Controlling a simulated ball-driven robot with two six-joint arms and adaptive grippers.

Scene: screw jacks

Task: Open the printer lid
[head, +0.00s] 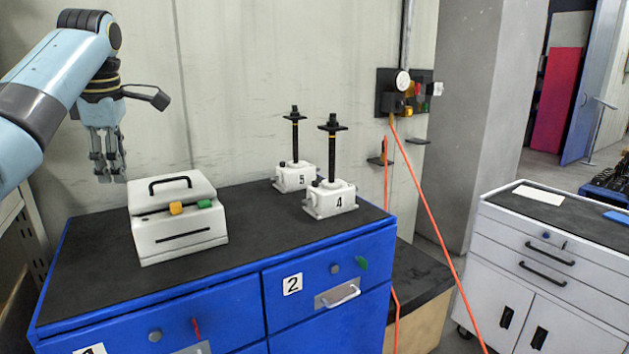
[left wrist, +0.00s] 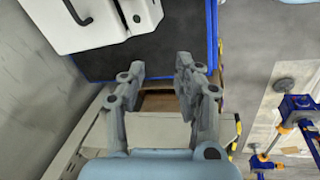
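The printer (head: 178,232) is a white box on the black top of the blue cabinet, near its left end. Its lid (head: 172,190) has a black handle (head: 170,184) and looks closed or nearly so; a yellow and a green block sit at its front edge. My left gripper (head: 109,180) hangs in the air to the left of the printer, pointing down, apart from it. In the left wrist view the left gripper's fingers (left wrist: 160,82) are spread with nothing between them, and the printer (left wrist: 85,22) shows at the top left. My right gripper is in neither view.
Two white screw jacks marked 5 (head: 295,176) and 4 (head: 331,198) stand right of the printer. The blue cabinet (head: 330,270) has drawers with handles. An orange cable (head: 425,185) hangs from a wall box. A white tool cabinet (head: 545,265) stands at the right. The wall is close behind.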

